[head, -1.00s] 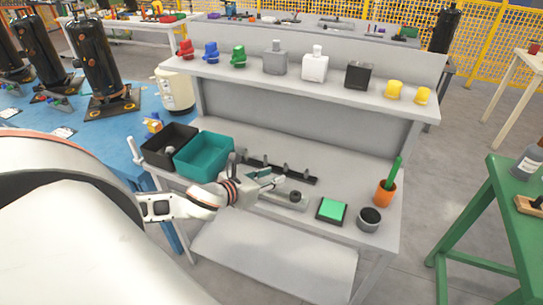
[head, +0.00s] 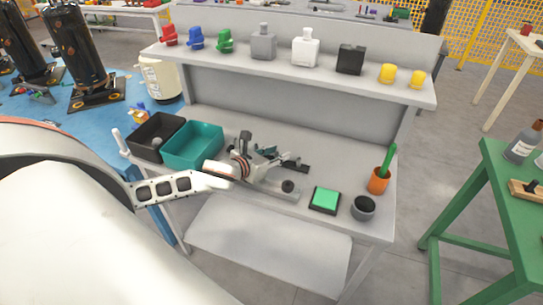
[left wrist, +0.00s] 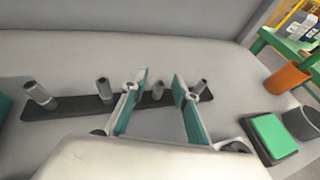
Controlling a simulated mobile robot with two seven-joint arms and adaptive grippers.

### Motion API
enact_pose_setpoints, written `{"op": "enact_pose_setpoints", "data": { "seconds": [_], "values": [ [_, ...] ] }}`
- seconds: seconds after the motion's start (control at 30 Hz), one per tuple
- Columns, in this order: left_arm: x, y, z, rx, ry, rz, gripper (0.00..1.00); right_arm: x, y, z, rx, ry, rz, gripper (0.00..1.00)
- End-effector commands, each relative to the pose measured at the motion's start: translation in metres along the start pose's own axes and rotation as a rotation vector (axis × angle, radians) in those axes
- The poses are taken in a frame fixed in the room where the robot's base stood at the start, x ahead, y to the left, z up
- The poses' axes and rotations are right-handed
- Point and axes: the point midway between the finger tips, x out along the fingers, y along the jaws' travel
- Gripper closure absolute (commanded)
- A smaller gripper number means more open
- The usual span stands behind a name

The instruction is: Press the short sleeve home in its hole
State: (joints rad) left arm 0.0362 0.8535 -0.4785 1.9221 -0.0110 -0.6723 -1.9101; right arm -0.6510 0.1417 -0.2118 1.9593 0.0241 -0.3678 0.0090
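My left gripper (head: 268,155) is over the bench, above a dark strip rack (head: 302,167). In the left wrist view its teal-padded fingers (left wrist: 158,82) are apart with nothing gripped. The rack (left wrist: 75,109) carries several upright grey sleeves. One sleeve (left wrist: 158,91) shows between the fingers, beyond them; another (left wrist: 38,93) stands at the left end. I cannot tell which is the short sleeve. A grey fixture (head: 268,187) with a dark round part (head: 288,186) lies in front of the rack, partly hidden by my arm. My right gripper is not in view.
A black bin (head: 150,137) and a teal bin (head: 192,147) stand left. A green pad (head: 325,199), a dark cup (head: 363,207) and an orange pot (head: 378,182) stand right. A shelf (head: 220,63) with bottles and coloured parts runs behind.

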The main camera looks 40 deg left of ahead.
Motion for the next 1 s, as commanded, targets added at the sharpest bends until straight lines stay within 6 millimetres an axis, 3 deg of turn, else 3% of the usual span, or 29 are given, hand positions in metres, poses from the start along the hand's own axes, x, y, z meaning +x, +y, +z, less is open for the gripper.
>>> {"op": "enact_pose_setpoints", "data": {
  "seconds": [0.3,0.4,0.43,0.53,0.57,0.6,1.0],
  "values": [
    [0.0025,-0.0004,0.0002,0.001,0.000,-0.001,0.71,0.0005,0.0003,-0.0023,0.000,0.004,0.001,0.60],
    [0.0024,-0.0003,0.0002,0.001,0.000,0.000,0.97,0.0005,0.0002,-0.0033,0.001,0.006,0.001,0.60],
    [0.0024,-0.0003,0.0002,0.001,0.000,0.000,1.00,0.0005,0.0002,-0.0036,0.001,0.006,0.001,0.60],
    [0.0023,-0.0003,0.0002,0.001,0.000,0.000,1.00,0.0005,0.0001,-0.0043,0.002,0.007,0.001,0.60],
    [0.0023,-0.0003,0.0001,0.001,0.000,0.000,0.94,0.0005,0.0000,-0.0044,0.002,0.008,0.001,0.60],
    [0.0023,-0.0003,0.0001,0.001,0.000,0.000,1.00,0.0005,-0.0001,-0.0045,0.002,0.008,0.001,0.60],
    [0.0021,-0.0003,0.0005,0.001,0.000,0.000,1.00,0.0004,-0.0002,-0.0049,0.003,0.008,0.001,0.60]
  ]
}}
